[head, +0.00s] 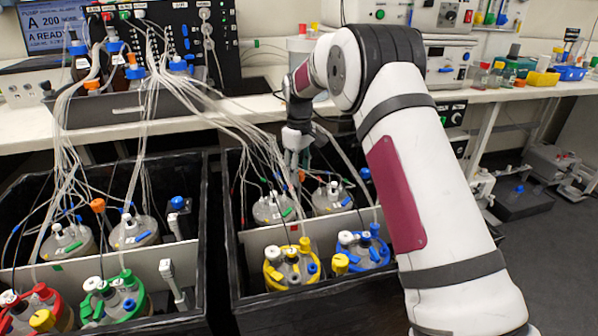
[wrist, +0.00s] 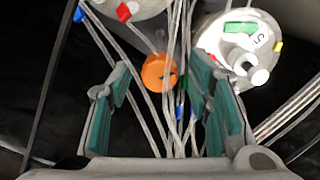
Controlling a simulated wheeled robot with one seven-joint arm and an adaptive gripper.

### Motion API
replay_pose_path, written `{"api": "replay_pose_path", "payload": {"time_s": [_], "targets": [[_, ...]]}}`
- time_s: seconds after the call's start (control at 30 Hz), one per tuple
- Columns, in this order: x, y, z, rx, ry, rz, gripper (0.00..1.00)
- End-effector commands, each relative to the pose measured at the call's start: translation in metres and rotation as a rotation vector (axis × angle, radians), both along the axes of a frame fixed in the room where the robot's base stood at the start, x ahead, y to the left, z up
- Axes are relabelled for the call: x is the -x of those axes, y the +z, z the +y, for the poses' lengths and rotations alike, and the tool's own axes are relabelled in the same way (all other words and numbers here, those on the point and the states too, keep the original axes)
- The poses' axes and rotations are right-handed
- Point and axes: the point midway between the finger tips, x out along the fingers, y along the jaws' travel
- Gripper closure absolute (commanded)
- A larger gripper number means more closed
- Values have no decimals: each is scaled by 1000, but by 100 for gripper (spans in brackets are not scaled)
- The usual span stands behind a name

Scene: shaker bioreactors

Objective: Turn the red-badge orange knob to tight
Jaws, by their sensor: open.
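An orange knob (wrist: 158,73) shows in the wrist view, ahead of and between the open fingers of my gripper (wrist: 162,82). The fingers are apart from it, with green pads on both sides. Thin clear tubes run past the knob's right side and partly cover it. A red tag (wrist: 126,11) sits on the rim of a vessel above and left of the knob; I cannot tell whether a badge is on the knob itself. In the head view my gripper (head: 293,158) points down into the right black bin, just above a small orange knob (head: 301,176).
A lidded vessel (wrist: 238,50) with a green label stands right of the knob. Several tubes cross between the fingers. Another orange knob (head: 97,205) is in the left bin (head: 208,250). Yellow-ringed (head: 291,267) and blue-ringed (head: 362,250) vessels stand in the right bin's front part.

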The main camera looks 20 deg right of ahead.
Motion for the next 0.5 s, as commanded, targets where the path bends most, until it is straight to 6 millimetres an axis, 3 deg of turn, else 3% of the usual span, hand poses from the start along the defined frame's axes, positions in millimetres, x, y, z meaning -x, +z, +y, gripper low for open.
{"api": "replay_pose_path", "payload": {"time_s": [0.2, 0.4, 0.5], "targets": [[0, 0, 0, 0, 0, 0, 56], [0, 0, 0, 1, 0, 1, 100], [0, 0, 0, 1, 0, 1, 100]]}}
